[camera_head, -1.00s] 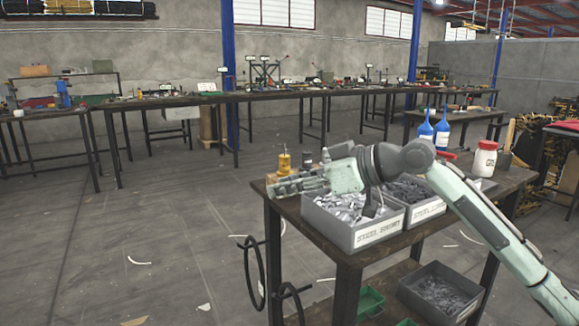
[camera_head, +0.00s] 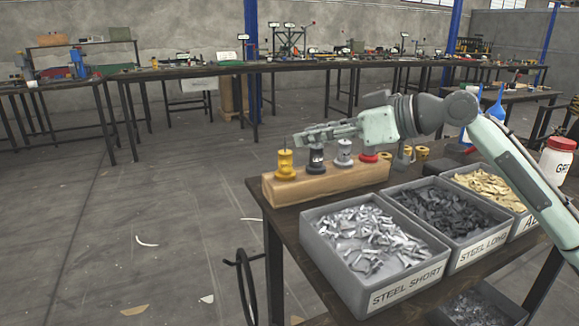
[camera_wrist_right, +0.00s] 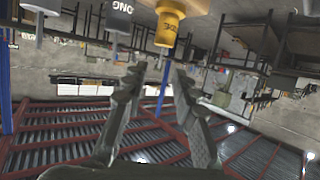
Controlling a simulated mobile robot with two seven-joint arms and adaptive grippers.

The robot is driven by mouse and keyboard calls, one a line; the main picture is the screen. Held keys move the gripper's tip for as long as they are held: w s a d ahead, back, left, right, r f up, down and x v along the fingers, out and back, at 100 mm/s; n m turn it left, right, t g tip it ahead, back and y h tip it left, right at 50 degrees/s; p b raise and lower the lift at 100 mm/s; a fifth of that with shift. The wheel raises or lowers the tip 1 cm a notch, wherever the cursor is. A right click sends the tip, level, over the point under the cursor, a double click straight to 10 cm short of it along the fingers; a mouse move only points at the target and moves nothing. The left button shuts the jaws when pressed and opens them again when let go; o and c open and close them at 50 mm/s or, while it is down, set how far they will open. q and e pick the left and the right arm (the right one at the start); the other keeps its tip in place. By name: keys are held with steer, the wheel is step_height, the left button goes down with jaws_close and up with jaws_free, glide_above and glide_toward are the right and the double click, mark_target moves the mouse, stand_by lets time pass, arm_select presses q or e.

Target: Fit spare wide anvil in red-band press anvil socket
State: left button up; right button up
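My right gripper (camera_head: 300,138) reaches in from the right, pointing left over a wooden block (camera_head: 330,184) at the table's far left corner. In the right wrist view its two fingers (camera_wrist_right: 157,75) are apart with nothing between them. On the block stand a yellow piece (camera_head: 285,164), a dark grey piece (camera_head: 316,158), a light grey piece (camera_head: 344,153) and a red-topped piece (camera_head: 369,157). The yellow (camera_wrist_right: 168,25) and dark grey (camera_wrist_right: 118,18) pieces show upside down in the wrist view. I cannot tell which is the wide anvil, or pick out the red-band press.
Grey bins of steel short (camera_head: 322,222), steel long (camera_head: 471,256) and brass-coloured parts fill the table's front. Long benches (camera_head: 300,68) carry equipment behind.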

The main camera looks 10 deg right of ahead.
mark_target(285, 138)
steer(key=x, duration=0.6)
steer(key=shift+r, duration=0.25)
steer(key=shift+w+a+f, duration=0.2)
steer(key=shift+w+a, duration=0.05)
steer(key=shift+a, duration=0.05)
arm_select(q)
steer(key=shift+x, duration=1)
steer(key=shift+s, duration=0.1)
arm_select(e)
jaws_close()
arm_select(q)
steer(key=shift+d+r, duration=0.1)
steer(key=shift+d, duration=0.05)
